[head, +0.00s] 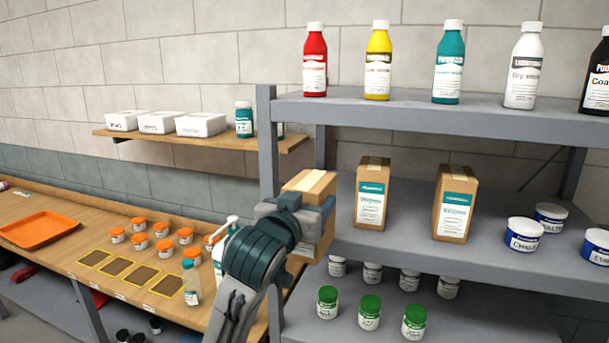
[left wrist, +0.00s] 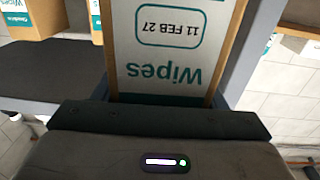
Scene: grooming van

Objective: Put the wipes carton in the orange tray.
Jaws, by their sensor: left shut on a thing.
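A brown wipes carton (head: 309,184) with a teal and white label is held in my left gripper (head: 296,212), at the left end of the grey shelf rack. In the left wrist view the carton's label (left wrist: 170,50) reads "Wipes" and "11 FEB 27", upside down, between the fingers. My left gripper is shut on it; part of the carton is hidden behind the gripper. The orange tray (head: 38,230) lies on the wooden counter at the far left, well away from the gripper, and looks empty. My right gripper is not in view.
Two more cartons (head: 371,192) (head: 454,203) stand on the middle shelf. Several orange-lidded jars (head: 140,243), a pump bottle (head: 222,250) and yellow-edged dark mats (head: 130,276) sit on the counter between tray and rack. A wall shelf (head: 170,138) holds white boxes above.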

